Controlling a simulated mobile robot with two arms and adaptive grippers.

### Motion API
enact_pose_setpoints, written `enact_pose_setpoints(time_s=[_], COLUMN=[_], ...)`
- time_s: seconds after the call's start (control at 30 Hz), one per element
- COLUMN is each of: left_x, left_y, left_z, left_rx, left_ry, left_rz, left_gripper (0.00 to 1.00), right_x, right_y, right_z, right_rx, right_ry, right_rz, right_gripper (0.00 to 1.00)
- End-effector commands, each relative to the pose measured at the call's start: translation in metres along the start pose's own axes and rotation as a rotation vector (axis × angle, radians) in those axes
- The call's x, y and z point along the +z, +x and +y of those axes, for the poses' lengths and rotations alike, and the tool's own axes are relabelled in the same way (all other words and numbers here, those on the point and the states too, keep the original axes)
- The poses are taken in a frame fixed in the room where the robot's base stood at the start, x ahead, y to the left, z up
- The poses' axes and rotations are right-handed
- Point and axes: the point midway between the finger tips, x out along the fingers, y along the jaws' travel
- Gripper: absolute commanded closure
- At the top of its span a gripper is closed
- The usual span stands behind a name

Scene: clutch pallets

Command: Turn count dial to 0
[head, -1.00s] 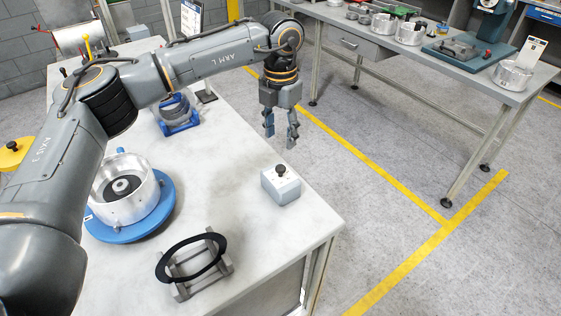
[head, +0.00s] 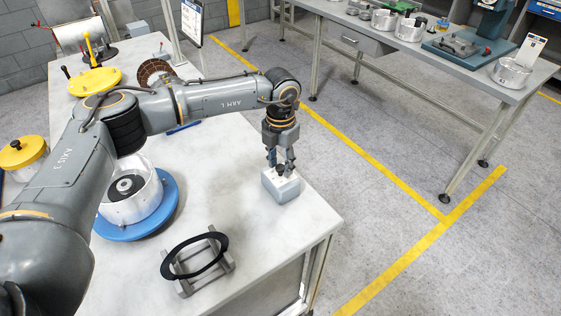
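The count dial is a black knob on top of a small light grey box (head: 281,188) near the right edge of the white bench. My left gripper (head: 281,169) points straight down over this box, with its fingertips at the knob's height, one to each side. The fingers and the small scale hide most of the knob, so its setting cannot be read. I cannot tell whether the fingers press on the knob or stand apart from it. My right gripper is not in view.
A black ring (head: 194,257) rests on a grey stand at the bench's front. A silver housing (head: 133,198) sits on a blue round base (head: 168,205) under my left arm. A second bench (head: 440,75) with parts stands across the floor aisle.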

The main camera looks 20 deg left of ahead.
Motion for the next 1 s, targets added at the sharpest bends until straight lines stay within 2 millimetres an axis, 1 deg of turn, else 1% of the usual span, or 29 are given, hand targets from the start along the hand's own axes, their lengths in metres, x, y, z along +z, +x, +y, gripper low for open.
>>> enact_pose_setpoints(time_s=[0.03, 0.13, 0.17, 0.4, 0.57, 0.77, 1.0], left_x=[0.000, 0.000, 0.000, 0.000, 0.000, 0.001, 0.001], left_y=[0.000, 0.000, 0.000, 0.000, 0.001, 0.002, 0.003], left_z=[0.000, 0.000, 0.000, 0.000, 0.000, 0.000, 0.000], left_rx=[0.000, 0.000, 0.000, 0.000, 0.000, 0.000, 0.000], left_ry=[0.000, 0.000, 0.000, -0.012, -0.063, -0.192, -0.413], left_rz=[0.000, 0.000, 0.000, 0.000, -0.001, -0.002, -0.002], left_gripper=[0.78, 0.98, 1.00, 1.00, 1.00, 1.00, 1.00], right_x=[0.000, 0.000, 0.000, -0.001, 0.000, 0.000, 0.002], right_y=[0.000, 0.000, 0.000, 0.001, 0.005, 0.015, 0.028], right_z=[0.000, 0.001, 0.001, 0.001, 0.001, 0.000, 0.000], right_rx=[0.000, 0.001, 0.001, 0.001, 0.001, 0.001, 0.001], right_ry=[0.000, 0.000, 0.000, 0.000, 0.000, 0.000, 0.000], right_rz=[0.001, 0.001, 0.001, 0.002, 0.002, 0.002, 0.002], right_gripper=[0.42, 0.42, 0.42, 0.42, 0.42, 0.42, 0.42])
